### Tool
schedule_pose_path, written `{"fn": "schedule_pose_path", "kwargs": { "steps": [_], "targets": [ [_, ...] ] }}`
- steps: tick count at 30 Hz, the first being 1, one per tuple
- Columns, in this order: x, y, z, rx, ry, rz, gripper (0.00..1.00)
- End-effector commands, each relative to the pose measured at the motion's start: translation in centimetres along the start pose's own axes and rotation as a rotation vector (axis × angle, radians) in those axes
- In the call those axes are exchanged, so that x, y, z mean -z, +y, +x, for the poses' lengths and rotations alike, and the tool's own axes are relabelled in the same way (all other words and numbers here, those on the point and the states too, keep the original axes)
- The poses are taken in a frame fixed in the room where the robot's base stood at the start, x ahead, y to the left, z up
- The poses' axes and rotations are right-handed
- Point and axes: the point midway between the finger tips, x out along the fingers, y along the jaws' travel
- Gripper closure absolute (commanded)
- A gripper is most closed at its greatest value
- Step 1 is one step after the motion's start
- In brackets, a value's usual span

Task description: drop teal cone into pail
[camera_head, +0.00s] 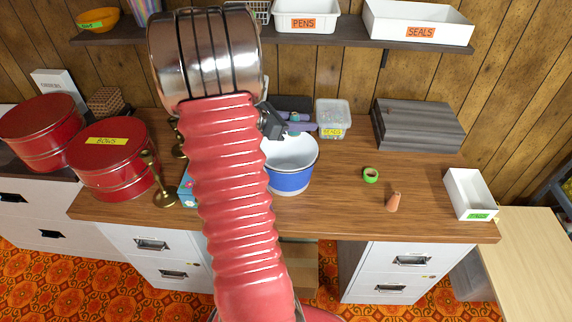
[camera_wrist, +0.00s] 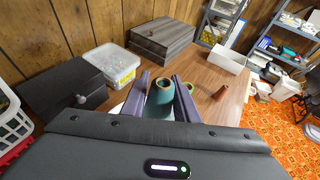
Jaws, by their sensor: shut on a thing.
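The teal cone (camera_wrist: 160,101) stands between the two purple fingers of my gripper (camera_wrist: 163,84) in the wrist view, and the gripper is shut on it. In the head view my gripper (camera_head: 303,122) is above the far side of the pail (camera_head: 291,181), which is blue outside and white inside. I cannot make out the cone in the head view. My arm covers the left part of the pail there. A bit of the pail's white rim shows in the wrist view (camera_wrist: 117,110).
A green ring (camera_head: 371,175), an orange-brown cone (camera_head: 393,202) and a white tray (camera_head: 470,193) are on the desk to the right. A clear tub (camera_head: 333,118) and grey box (camera_head: 418,124) stand behind. Red tins (camera_head: 113,160) and a brass candlestick (camera_head: 160,187) are left.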

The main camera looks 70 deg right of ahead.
Motion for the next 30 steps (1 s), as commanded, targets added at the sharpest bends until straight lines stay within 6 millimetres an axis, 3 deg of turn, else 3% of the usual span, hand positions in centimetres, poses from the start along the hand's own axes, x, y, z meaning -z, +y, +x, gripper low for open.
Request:
{"fn": "schedule_pose_path", "kwargs": {
  "steps": [9,19,20,28,30],
  "targets": [
    [2.3,0.0,0.9,0.001,0.0,0.0,0.95],
    [2.4,0.0,1.0,0.0,0.0,0.001,0.95],
    [2.4,0.0,1.0,0.0,0.0,0.001,0.71],
    [2.4,0.0,1.0,0.001,0.0,0.001,0.52],
    [2.4,0.0,1.0,0.001,0.0,0.001,0.51]
  ]
}}
